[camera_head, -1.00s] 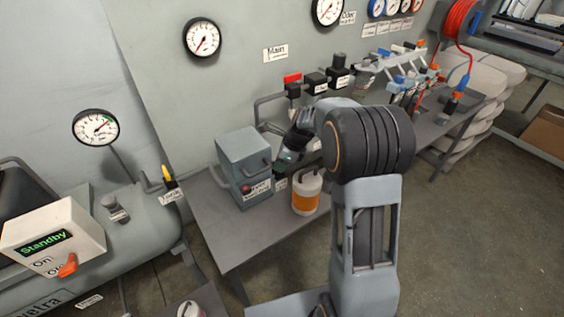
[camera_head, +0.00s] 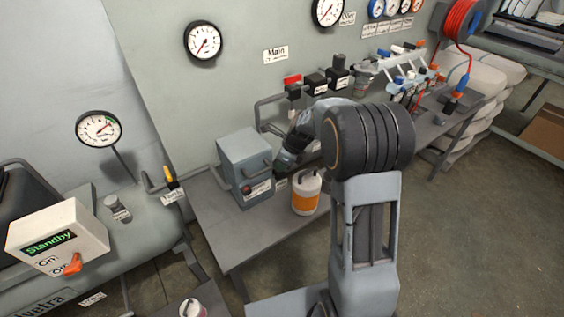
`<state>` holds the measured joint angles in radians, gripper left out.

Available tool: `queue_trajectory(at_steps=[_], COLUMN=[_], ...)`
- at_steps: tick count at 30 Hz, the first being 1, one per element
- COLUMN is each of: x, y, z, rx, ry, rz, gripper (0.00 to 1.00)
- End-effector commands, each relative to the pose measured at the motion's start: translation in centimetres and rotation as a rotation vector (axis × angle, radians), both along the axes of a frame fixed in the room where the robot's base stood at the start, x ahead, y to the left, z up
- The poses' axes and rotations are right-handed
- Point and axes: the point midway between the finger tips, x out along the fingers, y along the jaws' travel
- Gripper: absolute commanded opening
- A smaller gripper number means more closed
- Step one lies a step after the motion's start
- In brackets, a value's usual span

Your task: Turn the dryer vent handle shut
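The grey dryer box (camera_head: 240,150) stands on the bench, with a red button or lamp (camera_head: 246,190) and a label on its front. My gripper (camera_head: 282,168) points down at the right side of this box, just behind the white and orange bottle. Its fingertips are small and dark here, so I cannot tell whether they are open or shut or touching anything. I cannot make out the vent handle; it may be hidden behind my gripper. A small white label (camera_head: 281,184) shows just below the fingertips.
The white and orange bottle (camera_head: 306,194) stands close to my gripper. Dark valves (camera_head: 316,83) and pipes are on the wall behind. A white Standby control box (camera_head: 55,240) with an orange switch is at left. The bench front (camera_head: 222,230) is clear.

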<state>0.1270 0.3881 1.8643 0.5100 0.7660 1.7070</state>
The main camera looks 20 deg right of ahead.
Motion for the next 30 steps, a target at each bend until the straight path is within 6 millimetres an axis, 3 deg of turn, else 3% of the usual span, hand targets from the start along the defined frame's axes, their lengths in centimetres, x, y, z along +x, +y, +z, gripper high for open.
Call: queue_trajectory(at_steps=[7,17,30], x=[0.0,-0.1,-1.8], y=[0.0,-0.2,-2.7], z=[0.0,0.6,8.2], rx=[0.000,0.000,-0.001], ry=[0.000,-0.002,-0.004], rz=[0.001,0.000,-0.002], gripper=[0.39,0.39,0.39])
